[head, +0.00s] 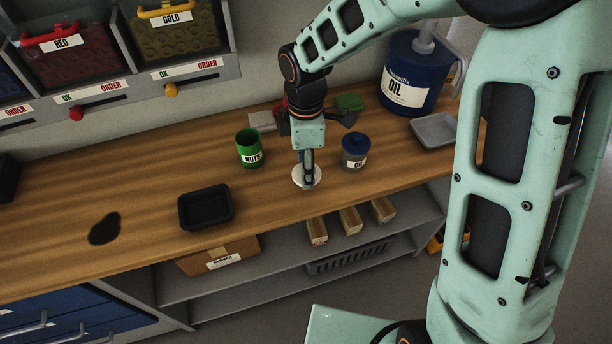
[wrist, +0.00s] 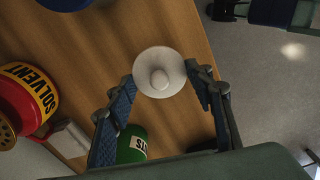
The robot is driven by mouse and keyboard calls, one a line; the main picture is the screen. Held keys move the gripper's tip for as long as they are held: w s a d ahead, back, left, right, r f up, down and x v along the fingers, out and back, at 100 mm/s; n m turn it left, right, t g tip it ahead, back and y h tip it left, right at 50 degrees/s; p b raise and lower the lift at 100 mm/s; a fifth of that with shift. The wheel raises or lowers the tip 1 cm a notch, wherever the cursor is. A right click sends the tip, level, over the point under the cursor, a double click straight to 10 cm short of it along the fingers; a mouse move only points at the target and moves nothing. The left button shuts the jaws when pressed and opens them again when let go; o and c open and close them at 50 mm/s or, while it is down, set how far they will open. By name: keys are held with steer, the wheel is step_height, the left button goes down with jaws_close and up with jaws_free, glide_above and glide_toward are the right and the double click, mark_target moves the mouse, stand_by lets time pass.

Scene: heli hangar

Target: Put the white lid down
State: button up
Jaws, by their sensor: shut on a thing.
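The white lid (head: 300,181) is round with a knob in its middle; the wrist view (wrist: 175,85) shows it between my fingertips. My gripper (head: 308,178) points down over the wooden bench and is shut on the lid. The lid is at or close above the bench top; I cannot tell if it touches. The green NUTS can (head: 248,149) stands to the left and the small blue OIL can (head: 354,152) to the right, both apart from the lid.
A black tray (head: 206,207) and a dark stain (head: 104,229) lie on the bench (head: 150,221) to the left. A big blue OIL drum (head: 408,75) and a grey tray (head: 434,130) are at the right. A red SOLVENT can (wrist: 28,97) shows in the wrist view. The bench's front edge is close.

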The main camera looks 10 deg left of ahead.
steer(key=shift+w+f+b, duration=0.15)
steer(key=shift+f+b, duration=0.95)
steer(key=shift+f, duration=0.6)
steer(key=shift+f, duration=0.15)
steer(key=o, duration=0.7)
steer(key=shift+o, duration=0.2)
step_height(320, 180, up, 12)
steer(key=shift+r+p, duration=0.2)
steer(key=shift+p, duration=0.3)
